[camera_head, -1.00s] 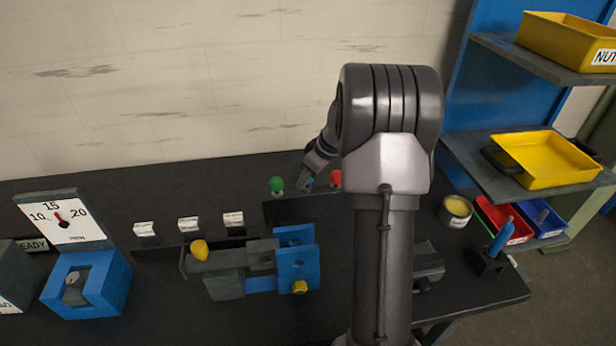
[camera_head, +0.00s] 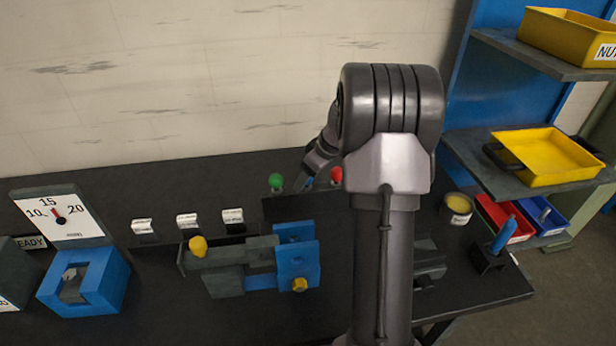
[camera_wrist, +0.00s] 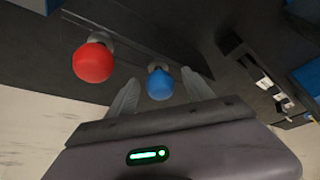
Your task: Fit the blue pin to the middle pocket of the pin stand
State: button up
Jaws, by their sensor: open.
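The blue pin (camera_wrist: 160,84) shows its round blue head and grey shank in the wrist view. It is between the two spread fingers of my gripper (camera_wrist: 160,94), with visible gaps on both sides. A red-headed pin (camera_wrist: 93,62) is beside it, left in the wrist view. In the head view my gripper (camera_head: 307,183) is between the green pin (camera_head: 276,181) and the red pin (camera_head: 336,175), partly hidden by my arm. The dark pin stand (camera_head: 290,207) appears below these heads. Its middle pocket is hidden, so I cannot tell how the blue pin is seated.
A blue and grey clamp fixture (camera_head: 240,266) with yellow knobs stands in front of the pins. A blue gauge block (camera_head: 112,284) is at left. A blue-handled tool in a black holder (camera_head: 490,260) and a round tin (camera_head: 456,208) are at right.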

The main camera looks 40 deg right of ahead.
jog(key=p+v, duration=0.5)
jog(key=v, duration=1.2)
jog(key=shift+s, duration=0.1)
